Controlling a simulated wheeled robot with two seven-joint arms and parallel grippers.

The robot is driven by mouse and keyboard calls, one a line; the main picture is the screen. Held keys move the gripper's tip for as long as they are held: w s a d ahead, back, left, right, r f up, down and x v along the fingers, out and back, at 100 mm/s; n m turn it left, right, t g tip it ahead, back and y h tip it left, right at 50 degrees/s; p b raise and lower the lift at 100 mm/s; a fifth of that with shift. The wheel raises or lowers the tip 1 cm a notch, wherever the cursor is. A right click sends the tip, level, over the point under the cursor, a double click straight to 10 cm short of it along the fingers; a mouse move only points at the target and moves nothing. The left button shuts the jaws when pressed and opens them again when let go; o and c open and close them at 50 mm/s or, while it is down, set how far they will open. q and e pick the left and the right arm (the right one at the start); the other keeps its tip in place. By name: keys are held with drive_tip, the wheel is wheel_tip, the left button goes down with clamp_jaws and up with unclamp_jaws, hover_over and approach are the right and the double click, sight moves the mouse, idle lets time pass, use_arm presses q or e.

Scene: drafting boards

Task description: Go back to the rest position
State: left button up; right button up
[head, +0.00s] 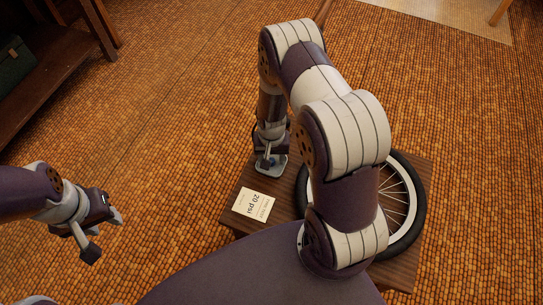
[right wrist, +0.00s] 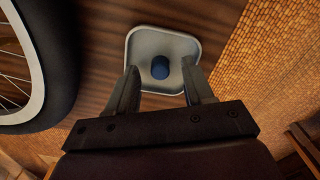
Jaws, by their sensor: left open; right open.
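My right gripper (head: 268,152) points down over a small pale square dish (head: 278,172) on a low wooden table (head: 234,190). In the right wrist view the gripper (right wrist: 160,75) is open. Its two fingers stand apart, one on each side of a small blue cylindrical piece (right wrist: 160,67) that rests in the dish (right wrist: 148,40). Whether the fingers touch the dish, I cannot tell. My left gripper (head: 103,234) is open and empty at the left, over the carpet and clear of the table.
A spoked wheel with a black tyre (head: 419,200) lies on the table, partly hidden behind my right arm. A card reading "20 psi" (head: 252,206) lies left of it. A dark wooden shelf (head: 62,62) holds a green box (head: 14,62). Orange carpet around is free.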

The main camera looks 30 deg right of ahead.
wheel_tip(320, 180, up, 12)
drive_tip(key=p, duration=0.3)
drive_tip(key=shift+r+p, duration=0.15)
drive_tip(key=shift+p, duration=0.2)
drive_tip(key=s+a+r+n, duration=0.45)
drive_tip(key=s+r, duration=0.45)
drive_tip(key=r, duration=0.3)
wheel_tip(320, 180, up, 25)
drive_tip(key=n+t+p, duration=0.1)
drive_tip(key=p, duration=2.1)
drive_tip(key=shift+a+f, duration=0.2)
drive_tip(key=shift+a, duration=0.2)
drive_tip(key=shift+d, duration=0.1)
